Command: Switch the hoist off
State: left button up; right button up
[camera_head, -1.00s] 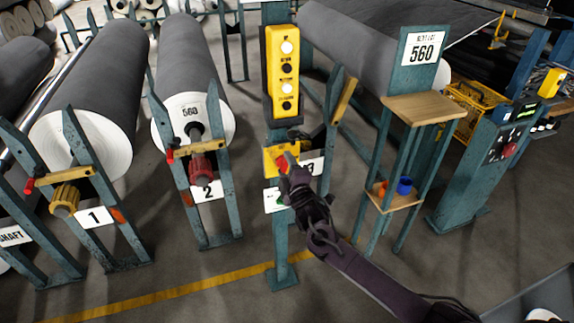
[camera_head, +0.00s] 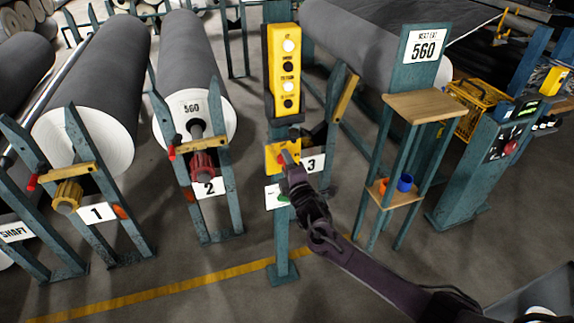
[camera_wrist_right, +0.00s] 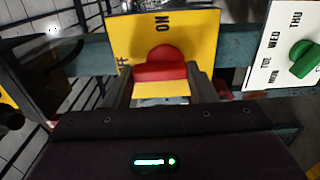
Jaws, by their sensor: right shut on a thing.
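The yellow switch plate (camera_head: 271,166) is on the teal post, below a yellow push-button box (camera_head: 275,60). In the right wrist view the plate (camera_wrist_right: 200,30) reads ON at the top and a partly hidden OFF at the left. A red knob (camera_wrist_right: 160,68) is mounted on it, its grip bar lying across the picture. My right gripper (camera_head: 289,163) is at the plate and shut on the red knob, one finger at each end of the bar in the wrist view (camera_wrist_right: 160,90). In the head view it hides most of the knob. My left gripper is not in view.
A white plate with weekdays and a green knob (camera_wrist_right: 304,60) is close beside the switch plate. Roll stands numbered 1 (camera_head: 96,212) and 2 (camera_head: 208,187) are at the left. A wooden-shelved stand (camera_head: 425,106) is at the right.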

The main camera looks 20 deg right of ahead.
jog(key=o, duration=1)
jog(key=s, duration=0.7)
jog(key=shift+s+d, duration=0.1)
jog(key=shift+s, duration=0.3)
jog(key=shift+f, duration=0.15)
